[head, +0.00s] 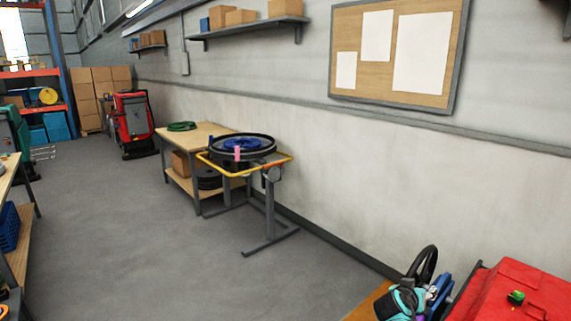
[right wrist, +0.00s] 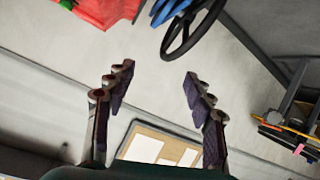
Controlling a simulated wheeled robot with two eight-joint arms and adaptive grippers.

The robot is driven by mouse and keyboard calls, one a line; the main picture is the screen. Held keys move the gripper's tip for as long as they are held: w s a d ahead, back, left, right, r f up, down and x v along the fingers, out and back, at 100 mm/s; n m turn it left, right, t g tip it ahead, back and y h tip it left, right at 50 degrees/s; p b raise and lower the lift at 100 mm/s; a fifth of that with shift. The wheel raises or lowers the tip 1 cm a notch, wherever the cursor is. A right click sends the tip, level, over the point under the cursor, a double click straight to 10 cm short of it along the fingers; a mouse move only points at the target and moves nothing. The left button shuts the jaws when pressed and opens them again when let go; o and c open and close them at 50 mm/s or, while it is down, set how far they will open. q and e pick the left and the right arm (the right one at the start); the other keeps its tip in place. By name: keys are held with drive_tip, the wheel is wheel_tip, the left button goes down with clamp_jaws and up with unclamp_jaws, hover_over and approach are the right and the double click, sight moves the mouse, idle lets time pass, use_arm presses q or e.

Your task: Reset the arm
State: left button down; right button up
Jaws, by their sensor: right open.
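My right gripper (head: 408,293) is at the lower right of the head view, in front of the black steering wheel of the red scrubber. In the right wrist view, its two dark fingers stand wide apart with nothing between the fingertips (right wrist: 157,72). It is open and empty. My left gripper is not in view.
The red scrubber (head: 520,291) with its black steering wheel (head: 427,262) and a blue part (head: 441,287) is close by my right gripper. Grey floor lies clear mid-left.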

drive_tip(key=s+a+f+n+g+y, duration=0.1)
drive_tip(key=s+a+y, duration=0.3)
drive_tip(key=s+a, duration=0.6)
drive_tip(key=s+a+f+n+g+y, duration=0.1)
drive_tip(key=s+a+n+y, duration=0.3)
drive_tip(key=s+a, duration=0.6)
drive_tip(key=s, duration=0.8)
drive_tip(key=shift+a+y, duration=0.4)
